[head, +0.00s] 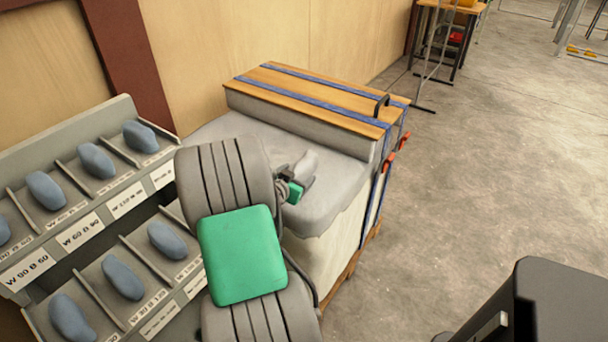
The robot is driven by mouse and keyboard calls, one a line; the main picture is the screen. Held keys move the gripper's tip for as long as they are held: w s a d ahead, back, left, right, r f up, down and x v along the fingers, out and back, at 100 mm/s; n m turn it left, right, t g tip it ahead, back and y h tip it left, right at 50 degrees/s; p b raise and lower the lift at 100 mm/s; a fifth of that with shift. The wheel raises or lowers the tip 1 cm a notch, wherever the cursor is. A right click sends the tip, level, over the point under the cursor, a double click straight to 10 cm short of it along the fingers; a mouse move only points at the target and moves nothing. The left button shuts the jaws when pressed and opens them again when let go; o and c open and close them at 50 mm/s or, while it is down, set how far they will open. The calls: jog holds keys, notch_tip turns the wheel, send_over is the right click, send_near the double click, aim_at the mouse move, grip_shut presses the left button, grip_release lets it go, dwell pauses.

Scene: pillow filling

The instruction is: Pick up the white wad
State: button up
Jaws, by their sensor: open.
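A small pale grey-white lump, which looks like the white wad (306,165), sits on the grey padded top of a strapped bale (328,195), near its middle. My gripper (296,184) is just in front of the lump, above the bale top. It is small and partly hidden behind my grey and green arm. The gripper is open. I cannot tell whether its fingers touch the lump or stand around it.
A wooden board (310,97) with blue straps covers the bale's back part, with a black handle (381,104). A grey rack (90,163) at left holds several blue-grey rolls in labelled slots. Concrete floor (480,160) at right is clear.

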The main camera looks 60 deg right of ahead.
aim_at(305, 175)
jog(key=x, duration=0.7)
jog(key=shift+d+r, duration=0.2)
jog(key=shift+d, duration=0.1)
jog(key=shift+c, duration=0.3)
grip_shut()
